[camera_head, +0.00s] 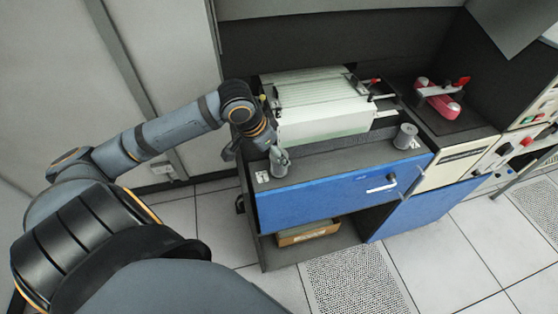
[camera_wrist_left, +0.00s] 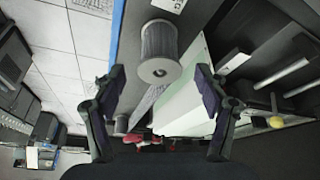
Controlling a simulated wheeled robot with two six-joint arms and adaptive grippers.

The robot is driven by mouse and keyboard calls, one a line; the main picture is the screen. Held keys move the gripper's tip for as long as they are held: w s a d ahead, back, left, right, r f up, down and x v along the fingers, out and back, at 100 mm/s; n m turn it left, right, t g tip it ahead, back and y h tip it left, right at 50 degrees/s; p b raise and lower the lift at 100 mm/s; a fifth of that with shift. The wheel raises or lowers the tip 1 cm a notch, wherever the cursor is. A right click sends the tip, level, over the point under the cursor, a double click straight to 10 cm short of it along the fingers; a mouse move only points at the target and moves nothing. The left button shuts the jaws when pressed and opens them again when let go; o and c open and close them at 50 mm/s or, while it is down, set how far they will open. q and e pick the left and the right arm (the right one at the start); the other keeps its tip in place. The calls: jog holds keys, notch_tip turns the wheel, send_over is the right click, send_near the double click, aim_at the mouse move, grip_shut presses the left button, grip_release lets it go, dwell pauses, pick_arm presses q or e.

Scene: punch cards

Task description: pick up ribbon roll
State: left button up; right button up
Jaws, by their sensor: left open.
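A grey cylindrical ribbon roll (camera_head: 279,163) stands at the left end of the dark top of the blue-fronted cabinet. It also shows in the left wrist view (camera_wrist_left: 160,52), ahead of and between the open fingers, with a pale round hub. My left gripper (camera_head: 258,142) is over the left end of the cabinet, close to this roll; its open fingers also show in the left wrist view (camera_wrist_left: 160,80). I see no contact with the roll. A second, similar roll (camera_head: 405,136) stands further right on the same top. My right gripper is not in view.
A card machine (camera_head: 320,98) with a pale ribbed lid stands behind the rolls. A red-and-white device (camera_head: 440,97) is on the right. A cardboard box (camera_head: 308,233) lies on the shelf below.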

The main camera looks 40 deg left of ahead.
pick_arm(q)
jog(key=x, duration=0.4)
jog(key=shift+w+f, duration=0.1)
jog(key=shift+f, duration=0.2)
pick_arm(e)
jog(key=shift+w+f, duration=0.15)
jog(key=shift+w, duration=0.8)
pick_arm(q)
jog(key=c, duration=1.3)
notch_tip(320, 180, up, 10)
jog(key=shift+r+b, duration=0.1)
jog(key=shift+b, duration=0.2)
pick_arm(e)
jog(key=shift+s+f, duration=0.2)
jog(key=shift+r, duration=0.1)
